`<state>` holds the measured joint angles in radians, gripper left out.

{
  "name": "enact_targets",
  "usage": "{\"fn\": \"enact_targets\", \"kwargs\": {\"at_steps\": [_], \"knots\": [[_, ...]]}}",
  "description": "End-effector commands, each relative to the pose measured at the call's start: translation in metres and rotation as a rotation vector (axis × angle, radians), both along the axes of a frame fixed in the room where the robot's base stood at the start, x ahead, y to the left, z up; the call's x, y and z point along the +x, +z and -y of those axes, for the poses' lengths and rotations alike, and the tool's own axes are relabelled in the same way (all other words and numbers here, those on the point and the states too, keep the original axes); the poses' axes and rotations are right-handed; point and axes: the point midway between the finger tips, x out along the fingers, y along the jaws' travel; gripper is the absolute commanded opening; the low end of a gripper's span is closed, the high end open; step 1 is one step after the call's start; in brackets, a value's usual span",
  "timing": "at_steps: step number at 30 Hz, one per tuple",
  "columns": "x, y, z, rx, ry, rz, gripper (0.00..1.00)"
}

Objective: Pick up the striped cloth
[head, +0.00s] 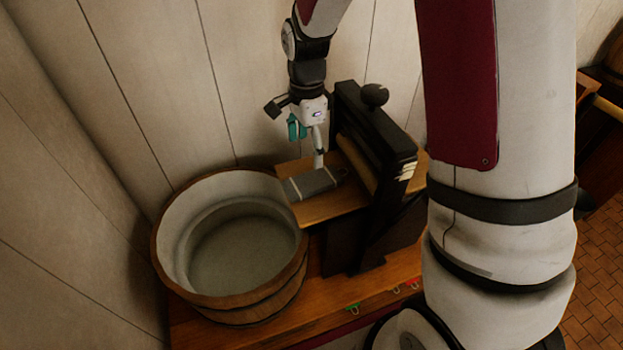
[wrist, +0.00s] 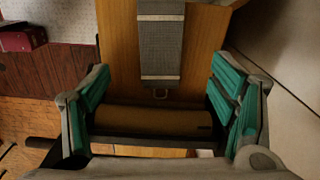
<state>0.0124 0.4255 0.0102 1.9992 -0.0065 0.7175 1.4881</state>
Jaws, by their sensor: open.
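The striped cloth (head: 312,184) is a flat grey strip with paler bands near its ends. It lies on a wooden board (head: 335,206) between the tub and the black-framed roller press. In the wrist view the cloth (wrist: 161,48) lies lengthwise at top centre, with a small metal loop at its near end. My gripper (head: 318,158) is above the board close to the cloth in the head view. In the wrist view my gripper (wrist: 158,100) is open, its teal-padded fingers wide apart with no cloth between them. Whether a fingertip touches the cloth cannot be told.
A wooden tub (head: 290,282) of greyish water stands left of the board. The press frame (head: 375,120) with a dark knob rises just right of my gripper; its roller (wrist: 150,121) shows between the fingers. Plank walls close off the back and left. Coloured clips (head: 353,308) hang at the bench front.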

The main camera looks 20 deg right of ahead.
Motion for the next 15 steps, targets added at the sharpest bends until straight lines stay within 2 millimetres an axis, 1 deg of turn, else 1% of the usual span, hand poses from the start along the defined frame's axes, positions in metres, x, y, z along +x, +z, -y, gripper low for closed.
{"fn": "enact_targets", "kwargs": {"at_steps": [1, 6, 9, 15], "knots": [[-0.003, -0.011, 0.0, 0.0, 0.0, -0.007, 0.78], [-0.002, -0.041, 0.0, 0.001, 0.002, -0.003, 0.78], [-0.001, -0.052, 0.0, 0.0, 0.001, -0.002, 0.78], [-0.001, -0.063, 0.0, 0.0, 0.002, 0.0, 0.78]]}}
